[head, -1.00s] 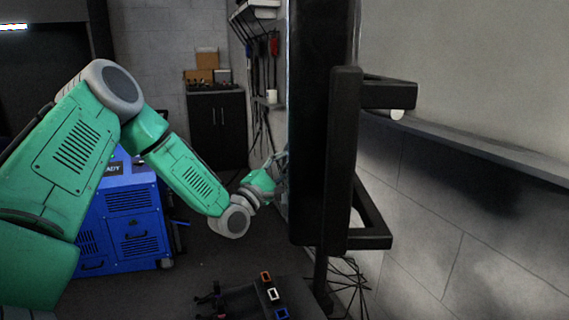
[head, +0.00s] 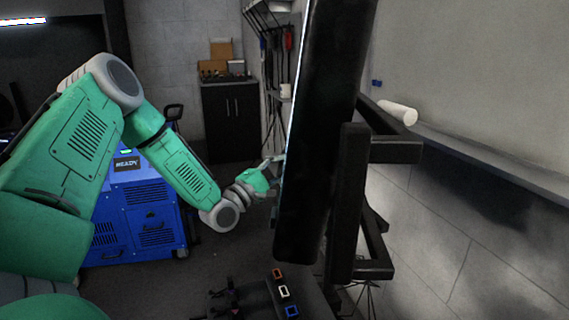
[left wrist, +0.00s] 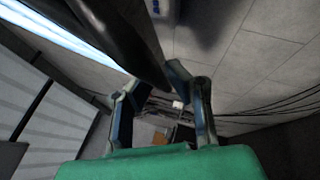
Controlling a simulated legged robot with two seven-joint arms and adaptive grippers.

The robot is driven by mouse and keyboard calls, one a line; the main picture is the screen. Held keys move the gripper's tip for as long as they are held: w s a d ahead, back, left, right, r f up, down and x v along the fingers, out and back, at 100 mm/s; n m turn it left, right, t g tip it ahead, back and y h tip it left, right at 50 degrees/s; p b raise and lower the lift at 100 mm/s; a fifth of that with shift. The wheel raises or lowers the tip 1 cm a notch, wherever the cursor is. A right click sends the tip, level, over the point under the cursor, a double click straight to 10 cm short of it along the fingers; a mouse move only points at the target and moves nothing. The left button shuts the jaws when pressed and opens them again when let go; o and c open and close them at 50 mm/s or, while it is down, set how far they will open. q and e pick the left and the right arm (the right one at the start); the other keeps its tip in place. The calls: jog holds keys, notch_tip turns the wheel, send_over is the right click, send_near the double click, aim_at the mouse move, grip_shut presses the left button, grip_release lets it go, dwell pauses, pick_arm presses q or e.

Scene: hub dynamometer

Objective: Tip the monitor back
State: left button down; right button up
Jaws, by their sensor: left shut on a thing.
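The monitor (head: 322,130) is a black panel seen nearly edge-on in the head view. It leans, its top further right than its bottom, on a black bracket frame (head: 347,205). My left gripper (head: 277,166) is at the monitor's left edge, partly hidden by its own wrist. In the left wrist view the two fingers (left wrist: 150,90) close in on the dark monitor edge (left wrist: 130,40), which runs down between their tips. The exact contact is hard to see. My right gripper does not show.
A blue cabinet (head: 140,205) stands left behind my arm. A black cupboard (head: 232,120) stands at the back wall. A small stand with coloured blocks (head: 283,292) is below the monitor. A ledge (head: 480,165) with a white roll (head: 398,112) runs along the right wall.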

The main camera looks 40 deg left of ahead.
pick_arm(q)
jog(key=c, duration=1.7)
grip_release()
jog(key=shift+s+a+f, duration=0.1)
jog(key=shift+a+f, duration=0.05)
jog(key=shift+o, duration=0.7)
jog(key=shift+s+a, duration=0.15)
jog(key=shift+a, duration=0.05)
jog(key=v, duration=1.2)
jog(key=shift+f, duration=0.1)
jog(key=shift+a, duration=0.1)
